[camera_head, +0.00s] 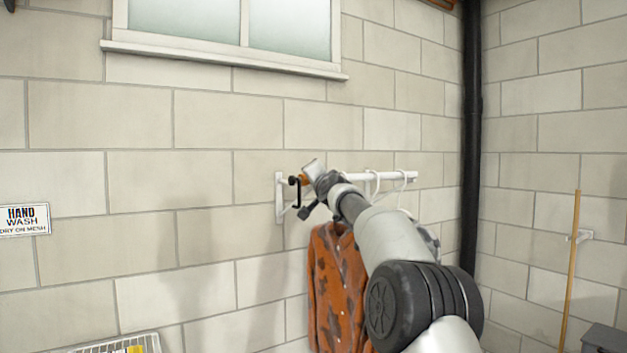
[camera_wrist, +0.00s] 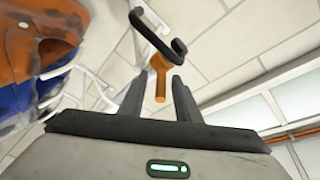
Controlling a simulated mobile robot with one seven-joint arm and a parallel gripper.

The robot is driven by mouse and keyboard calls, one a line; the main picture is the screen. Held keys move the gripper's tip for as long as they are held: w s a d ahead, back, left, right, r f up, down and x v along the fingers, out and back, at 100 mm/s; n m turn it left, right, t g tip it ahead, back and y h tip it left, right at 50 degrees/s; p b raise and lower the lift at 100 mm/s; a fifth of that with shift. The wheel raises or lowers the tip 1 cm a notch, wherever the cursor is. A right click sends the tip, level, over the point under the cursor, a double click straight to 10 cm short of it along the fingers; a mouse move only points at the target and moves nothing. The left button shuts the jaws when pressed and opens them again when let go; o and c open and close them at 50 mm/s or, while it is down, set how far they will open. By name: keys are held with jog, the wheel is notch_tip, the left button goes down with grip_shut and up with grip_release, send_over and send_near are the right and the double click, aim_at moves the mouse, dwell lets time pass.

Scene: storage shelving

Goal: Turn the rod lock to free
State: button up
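A white rod (camera_head: 350,180) sticks out from a white wall bracket (camera_head: 280,200). At its left end are a small orange lever (camera_head: 304,180) and a black hook (camera_head: 296,196), partly hidden by my gripper (camera_head: 310,190). In the wrist view the orange lever (camera_wrist: 160,82) points down from the black hook (camera_wrist: 163,38), between the two fingertips of my gripper (camera_wrist: 158,82). The fingers are apart, with gaps visible on both sides of the lever. Contact with it is not visible.
An orange patterned garment (camera_head: 335,285) hangs below the rod, close to my arm, and fills the upper left of the wrist view (camera_wrist: 40,45). White hangers (camera_head: 403,185) sit farther along the rod. A black pipe (camera_head: 471,130) runs down the corner.

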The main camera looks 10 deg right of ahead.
jog(key=s+d+f+b, duration=0.1)
jog(key=s+b, duration=0.2)
jog(key=s, duration=1.4)
jog(key=shift+s+b, duration=0.15)
jog(key=shift+b, duration=0.2)
